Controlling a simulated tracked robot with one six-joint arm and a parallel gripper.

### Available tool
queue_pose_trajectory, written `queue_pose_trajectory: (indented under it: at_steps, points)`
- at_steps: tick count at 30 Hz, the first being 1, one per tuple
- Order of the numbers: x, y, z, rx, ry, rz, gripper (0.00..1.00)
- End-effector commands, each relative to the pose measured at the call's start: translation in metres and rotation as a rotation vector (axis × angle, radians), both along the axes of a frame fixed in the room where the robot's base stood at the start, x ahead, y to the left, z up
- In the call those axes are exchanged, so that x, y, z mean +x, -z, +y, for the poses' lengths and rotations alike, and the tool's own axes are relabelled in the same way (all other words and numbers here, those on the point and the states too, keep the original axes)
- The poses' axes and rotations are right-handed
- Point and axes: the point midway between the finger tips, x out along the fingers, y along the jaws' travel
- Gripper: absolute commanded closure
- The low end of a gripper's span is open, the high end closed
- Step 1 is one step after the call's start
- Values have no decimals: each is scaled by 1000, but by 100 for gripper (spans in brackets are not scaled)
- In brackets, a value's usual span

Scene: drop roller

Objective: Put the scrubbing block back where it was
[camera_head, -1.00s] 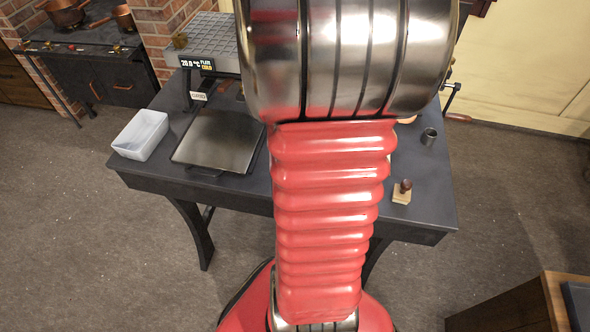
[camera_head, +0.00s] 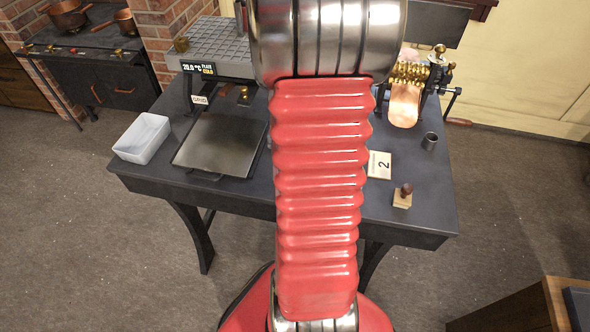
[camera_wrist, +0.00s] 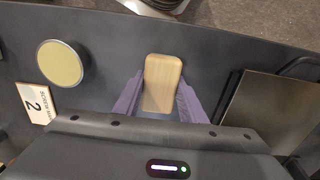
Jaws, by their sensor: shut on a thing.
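In the wrist view, the scrubbing block (camera_wrist: 162,84) is a light wooden, rounded rectangular block. My gripper (camera_wrist: 160,92) has its two purple fingers shut on the block's sides. The dark tabletop (camera_wrist: 210,45) lies behind the block; I cannot tell how far the block is above it. In the head view, my red arm hides my gripper and the block.
A number 2 card (camera_head: 379,165), a stamp with a dark knob (camera_head: 402,197) and a grey cup (camera_head: 430,141) stand right of my arm. A copper roller machine (camera_head: 408,95) is behind. A dark tray (camera_head: 218,145) and white bin (camera_head: 142,138) stand left. A round pale-topped thing (camera_wrist: 60,65) is near.

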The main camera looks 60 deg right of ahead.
Motion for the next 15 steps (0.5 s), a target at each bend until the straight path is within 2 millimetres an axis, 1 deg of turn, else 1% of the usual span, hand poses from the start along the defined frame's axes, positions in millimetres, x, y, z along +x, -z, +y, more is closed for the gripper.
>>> queue_pose_trajectory:
  at_steps: [1,3,13,14,15]
  points:
    - [0,4,0,1,0,2,84]
    - [0,7,0,1,0,0,84]
    - [0,8,0,0,1,0,84]
    - [0,9,0,-1,1,0,62]
    - [0,8,-1,-1,1,0,59]
